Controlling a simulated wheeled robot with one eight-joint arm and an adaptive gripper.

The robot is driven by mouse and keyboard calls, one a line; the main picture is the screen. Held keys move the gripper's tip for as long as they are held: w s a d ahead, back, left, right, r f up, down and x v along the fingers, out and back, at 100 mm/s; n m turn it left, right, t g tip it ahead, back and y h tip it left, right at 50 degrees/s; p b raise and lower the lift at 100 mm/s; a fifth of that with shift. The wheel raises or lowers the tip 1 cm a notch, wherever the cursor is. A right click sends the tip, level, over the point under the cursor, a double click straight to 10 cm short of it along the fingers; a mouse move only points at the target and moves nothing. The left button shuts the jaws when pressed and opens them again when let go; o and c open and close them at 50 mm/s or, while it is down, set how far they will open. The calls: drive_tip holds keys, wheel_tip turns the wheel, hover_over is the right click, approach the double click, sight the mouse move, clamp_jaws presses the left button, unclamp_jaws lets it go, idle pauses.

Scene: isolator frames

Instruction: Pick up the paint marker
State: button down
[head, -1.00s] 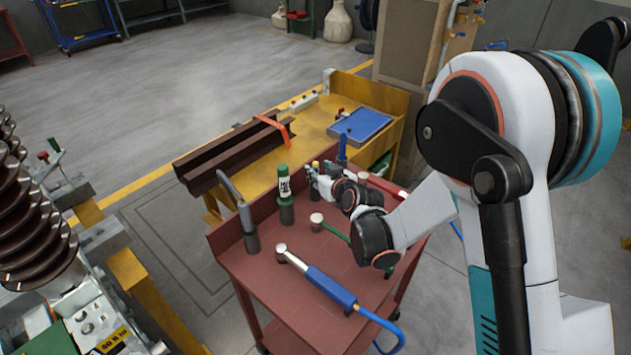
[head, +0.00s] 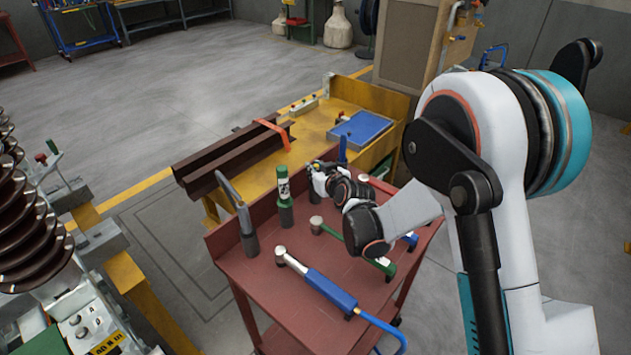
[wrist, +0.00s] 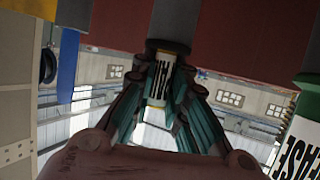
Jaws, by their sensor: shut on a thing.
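The paint marker (wrist: 160,82), with a white label, black print and a yellowish end, sits between my fingers in the wrist view. Its other end meets a dark cylindrical holder (wrist: 168,46) against the red surface. My gripper (wrist: 158,100) is shut on the marker, with a finger along each side. In the head view my gripper (head: 314,178) is low over the back of the red cart (head: 262,272), and it mostly hides the marker. I cannot tell whether the marker is clear of its holder.
A green grease tube (head: 284,188) stands upright just left of my gripper; it also shows in the wrist view (wrist: 298,140). A grey tool (head: 240,215) stands farther left.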

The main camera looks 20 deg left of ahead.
drive_tip(key=shift+f, duration=0.1)
wheel_tip(320, 180, up, 20)
drive_tip(key=p, duration=0.6)
drive_tip(key=shift+p, duration=0.35)
